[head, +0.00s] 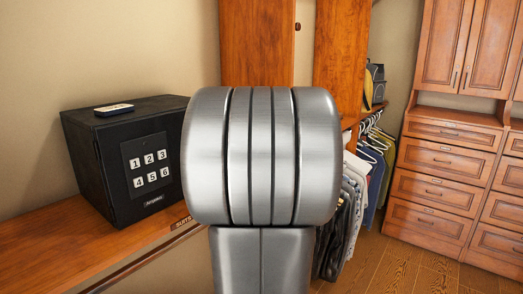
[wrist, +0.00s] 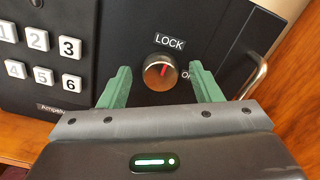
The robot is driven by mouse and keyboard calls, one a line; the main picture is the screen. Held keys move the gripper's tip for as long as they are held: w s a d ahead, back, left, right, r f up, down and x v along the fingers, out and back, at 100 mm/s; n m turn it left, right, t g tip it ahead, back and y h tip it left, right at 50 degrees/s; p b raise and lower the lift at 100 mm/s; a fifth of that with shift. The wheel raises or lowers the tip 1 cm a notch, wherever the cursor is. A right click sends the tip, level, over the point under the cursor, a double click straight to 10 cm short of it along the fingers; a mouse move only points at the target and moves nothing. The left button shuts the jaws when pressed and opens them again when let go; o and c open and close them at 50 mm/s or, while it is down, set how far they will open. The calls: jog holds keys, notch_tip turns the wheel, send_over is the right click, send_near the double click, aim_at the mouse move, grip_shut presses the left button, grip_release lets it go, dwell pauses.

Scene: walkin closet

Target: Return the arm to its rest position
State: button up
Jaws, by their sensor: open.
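My gripper (wrist: 161,88) shows in the wrist view with its two green fingers apart and nothing between them. It points at the front of a black safe (wrist: 110,25). A round knob (wrist: 160,73) with a red mark, under the word LOCK, appears between the fingertips; I cannot tell how far off it is. A metal handle (wrist: 252,80) is right of the fingers. In the head view my own arm's grey metal link (head: 262,155) fills the middle and hides the gripper and the safe's right side. The safe (head: 120,155) stands on a wooden shelf at the left.
A small dark object (head: 114,110) lies on top of the safe. The wooden shelf (head: 60,245) runs along the left wall. Hanging clothes (head: 355,190) and a wooden drawer cabinet (head: 440,190) stand at the right. Bare wooden floor (head: 400,270) shows at the lower right.

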jog(key=m+p, duration=0.3)
jog(key=shift+w, duration=0.1)
jog(key=shift+m, duration=0.3)
jog(key=shift+d, duration=0.1)
